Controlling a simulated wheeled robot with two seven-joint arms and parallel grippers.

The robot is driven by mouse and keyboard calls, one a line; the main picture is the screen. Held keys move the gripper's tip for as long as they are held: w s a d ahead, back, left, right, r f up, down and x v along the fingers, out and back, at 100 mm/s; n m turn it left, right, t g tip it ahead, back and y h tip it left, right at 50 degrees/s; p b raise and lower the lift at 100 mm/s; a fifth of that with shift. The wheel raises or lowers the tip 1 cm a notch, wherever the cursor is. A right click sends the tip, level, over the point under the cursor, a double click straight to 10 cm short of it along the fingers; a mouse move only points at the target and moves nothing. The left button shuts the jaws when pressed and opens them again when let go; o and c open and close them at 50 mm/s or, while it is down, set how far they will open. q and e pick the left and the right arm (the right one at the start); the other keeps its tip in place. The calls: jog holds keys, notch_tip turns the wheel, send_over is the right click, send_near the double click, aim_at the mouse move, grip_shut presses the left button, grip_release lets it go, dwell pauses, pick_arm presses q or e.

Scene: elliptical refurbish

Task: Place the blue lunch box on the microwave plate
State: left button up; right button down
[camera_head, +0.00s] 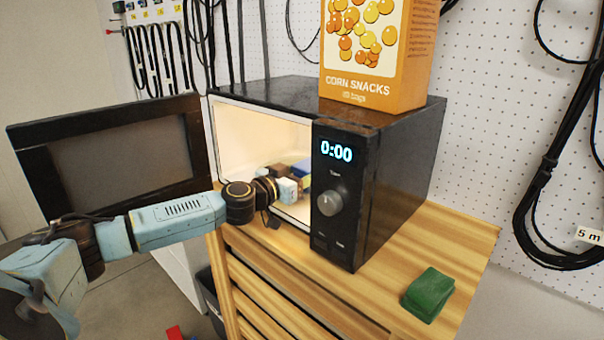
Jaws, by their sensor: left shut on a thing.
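The black microwave (405,165) stands on a wooden cabinet with its door (110,155) swung open to the left and its inside lit. My left arm comes in from the left and reaches into the cavity. My left gripper (293,178) is inside, shut on the blue lunch box (302,168). Only a small blue part of the box shows, partly hidden by the gripper and the control panel. I cannot tell whether the box touches the microwave plate, which I cannot make out. My right gripper is not in view.
An orange corn snacks box (375,50) stands on top of the microwave. A green object (428,294) lies on the wooden top (455,235) to the right. The open door stands behind my left arm. Black cables hang on the white pegboard. A red object (175,333) shows at the bottom edge.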

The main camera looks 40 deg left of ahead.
pick_arm(q)
jog(key=o, duration=1.2)
jog(key=shift+o, duration=0.3)
jog(key=shift+s+r, duration=0.1)
jog(key=s+b, duration=0.1)
jog(key=s, duration=0.1)
jog(key=s+a, duration=0.1)
jog(key=s, duration=0.2)
jog(key=s+b, duration=0.1)
jog(key=s, duration=0.1)
jog(key=shift+s+a+b, duration=0.15)
jog(key=shift+s+b, duration=0.1)
jog(key=shift+b, duration=0.1)
jog(key=shift+s, duration=0.3)
jog(key=s+p, duration=0.1)
jog(key=s, duration=0.1)
jog(key=s+p, duration=0.1)
jog(key=shift+s+d+r, duration=0.1)
jog(key=shift+s+d, duration=0.1)
jog(key=shift+s, duration=0.15)
